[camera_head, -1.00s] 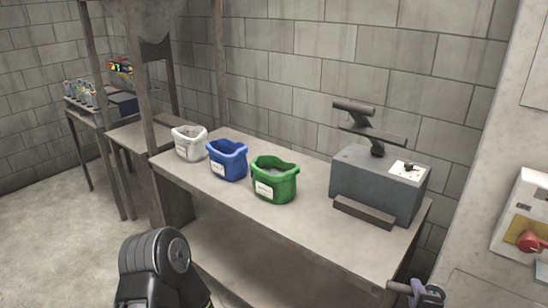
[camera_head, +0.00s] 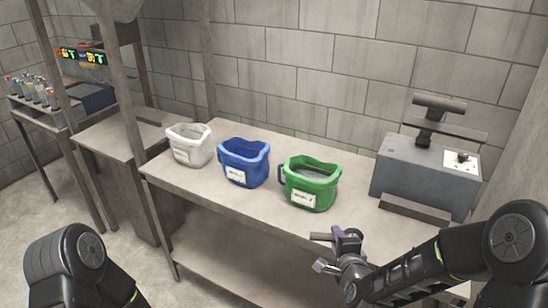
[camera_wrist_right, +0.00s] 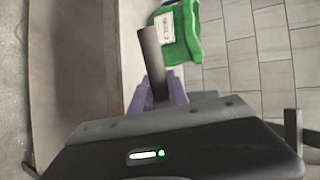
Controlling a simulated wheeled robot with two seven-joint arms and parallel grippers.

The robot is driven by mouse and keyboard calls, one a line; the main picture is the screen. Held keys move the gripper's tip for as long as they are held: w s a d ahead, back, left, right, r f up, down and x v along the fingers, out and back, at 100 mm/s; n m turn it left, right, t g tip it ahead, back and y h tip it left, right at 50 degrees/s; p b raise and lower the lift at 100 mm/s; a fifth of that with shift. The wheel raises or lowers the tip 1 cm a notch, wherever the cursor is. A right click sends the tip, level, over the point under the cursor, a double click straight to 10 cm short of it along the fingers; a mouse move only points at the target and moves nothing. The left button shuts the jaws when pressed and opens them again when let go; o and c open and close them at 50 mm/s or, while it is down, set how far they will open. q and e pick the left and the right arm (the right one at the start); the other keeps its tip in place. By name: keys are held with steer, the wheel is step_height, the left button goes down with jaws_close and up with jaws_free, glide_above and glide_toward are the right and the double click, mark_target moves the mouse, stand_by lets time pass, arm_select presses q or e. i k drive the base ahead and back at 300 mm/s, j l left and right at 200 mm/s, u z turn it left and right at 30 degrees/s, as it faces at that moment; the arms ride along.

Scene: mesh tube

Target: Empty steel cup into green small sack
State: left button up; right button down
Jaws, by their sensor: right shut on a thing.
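The green small sack (camera_head: 310,183) stands open and upright on the bench, with a white label on its front. My right gripper (camera_head: 340,239) has purple fingers shut on a narrow, dull grey-brown cylinder, which I take as the steel cup (camera_head: 321,237). The cup lies roughly level in front of the bench edge, nearer to me than the green sack and apart from it. In the right wrist view the cup (camera_wrist_right: 151,58) sticks out past the fingers (camera_wrist_right: 165,92), with the green sack (camera_wrist_right: 181,32) beyond. The cup's contents are hidden. My left gripper is out of view.
A blue sack (camera_head: 243,163) and a white sack (camera_head: 189,146) stand left of the green one on the bench (camera_head: 215,200). A grey machine (camera_head: 425,172) stands at the right end. A post (camera_head: 127,120) rises at the bench's left end.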

mark_target(310, 185)
steer(key=i+j, duration=0.2)
steer(key=j, duration=0.2)
steer(key=i+j+u, duration=0.15)
steer(key=j, duration=0.25)
steer(key=i+j, duration=0.25)
steer(key=j+u, duration=0.05)
steer(key=j, duration=0.1)
